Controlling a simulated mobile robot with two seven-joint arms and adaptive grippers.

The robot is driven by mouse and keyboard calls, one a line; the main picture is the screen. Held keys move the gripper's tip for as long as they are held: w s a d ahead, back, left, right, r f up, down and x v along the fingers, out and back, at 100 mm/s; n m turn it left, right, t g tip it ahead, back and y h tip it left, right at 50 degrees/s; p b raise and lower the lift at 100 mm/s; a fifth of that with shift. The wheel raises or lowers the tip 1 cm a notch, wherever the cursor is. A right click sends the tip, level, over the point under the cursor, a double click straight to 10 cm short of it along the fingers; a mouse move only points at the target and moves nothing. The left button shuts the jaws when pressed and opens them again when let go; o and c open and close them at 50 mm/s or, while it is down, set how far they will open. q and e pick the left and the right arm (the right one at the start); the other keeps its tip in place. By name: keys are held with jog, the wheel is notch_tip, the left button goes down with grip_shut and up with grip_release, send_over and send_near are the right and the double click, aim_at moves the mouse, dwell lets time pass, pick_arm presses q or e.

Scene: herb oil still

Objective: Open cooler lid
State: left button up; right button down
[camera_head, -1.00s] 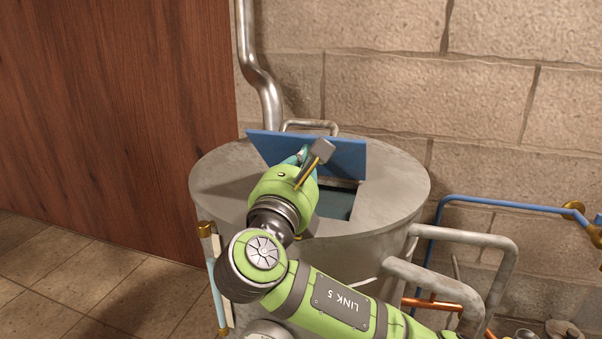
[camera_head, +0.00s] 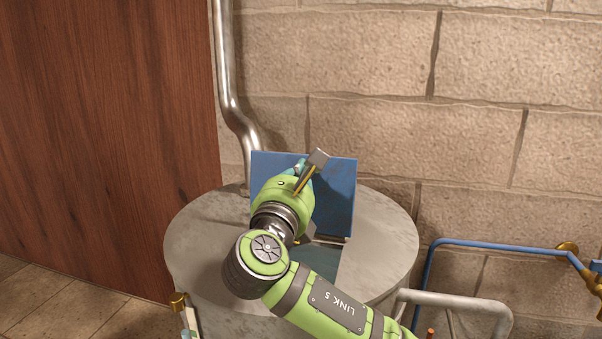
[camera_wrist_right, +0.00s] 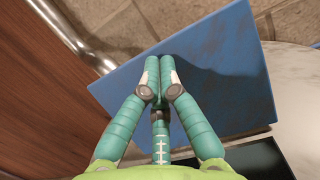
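The cooler (camera_head: 205,235) is a grey round metal tank with a square opening in its top. Its blue lid (camera_head: 338,190) stands raised nearly upright at the back of the opening. It fills much of the right wrist view (camera_wrist_right: 220,70). My right gripper (camera_wrist_right: 160,82) has its teal fingers drawn together, with nothing visible between them. The fingers lie against or just in front of the lid's inner face; contact is not certain. In the head view my right wrist mostly hides the fingers. The opening (camera_head: 325,262) shows partly beside my arm. My left gripper is out of view.
A steel pipe (camera_head: 228,85) runs down the wall behind the cooler. A brown wooden panel (camera_head: 100,130) stands at the left. A blue pipe (camera_head: 490,243) and grey pipes (camera_head: 465,303) are at the right. A stone block wall (camera_head: 380,60) is behind.

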jog(key=shift+w+r, duration=0.2)
jog(key=shift+w+d, duration=0.1)
jog(key=shift+w, duration=0.1)
jog(key=shift+s, duration=0.1)
dwell(0.3)
